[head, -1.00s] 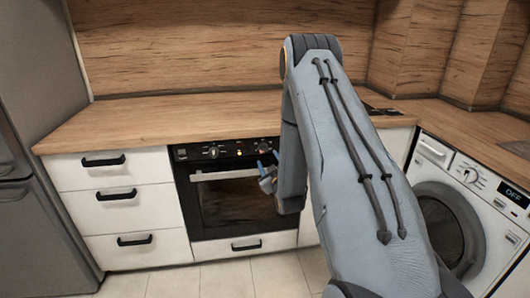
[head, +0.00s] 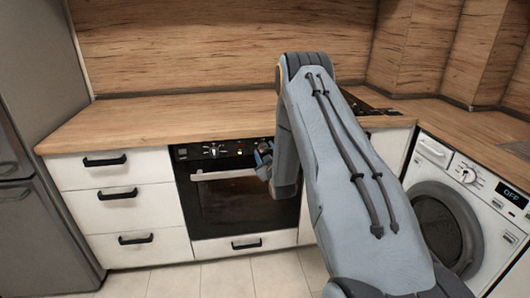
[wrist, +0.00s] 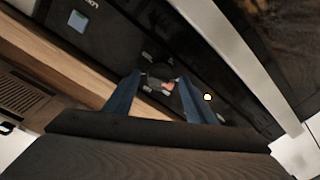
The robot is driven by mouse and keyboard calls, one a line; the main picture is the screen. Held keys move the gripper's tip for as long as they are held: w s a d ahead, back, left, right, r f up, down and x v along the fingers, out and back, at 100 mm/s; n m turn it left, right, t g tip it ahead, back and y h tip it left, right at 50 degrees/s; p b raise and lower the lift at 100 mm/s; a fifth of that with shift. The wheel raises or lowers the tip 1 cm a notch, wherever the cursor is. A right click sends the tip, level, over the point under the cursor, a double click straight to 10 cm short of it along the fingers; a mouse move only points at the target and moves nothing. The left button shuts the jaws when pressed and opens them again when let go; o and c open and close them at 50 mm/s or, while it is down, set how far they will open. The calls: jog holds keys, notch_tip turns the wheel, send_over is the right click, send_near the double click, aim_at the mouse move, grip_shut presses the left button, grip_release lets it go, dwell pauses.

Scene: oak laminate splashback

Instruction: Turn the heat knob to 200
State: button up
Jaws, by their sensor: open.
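My gripper (head: 264,156) is at the right part of the oven's black control panel (head: 226,151). In the wrist view my gripper (wrist: 158,92) is open, with one blue finger on each side of a dark round knob (wrist: 157,74). The knob bears a reddish mark and has small pale markings around it, too small to read. I cannot tell whether the fingers touch it. In the head view this knob is hidden behind my gripper. A second knob (head: 213,150) shows further left on the panel.
A small light glows on the panel (wrist: 207,97) beside the knob. The oven door's pale handle (wrist: 243,60) runs close below the panel. The wooden worktop (head: 150,122) lies above it. White drawers stand to the left, and a washing machine (head: 470,190) stands to the right.

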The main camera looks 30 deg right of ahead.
jog(key=c, duration=1)
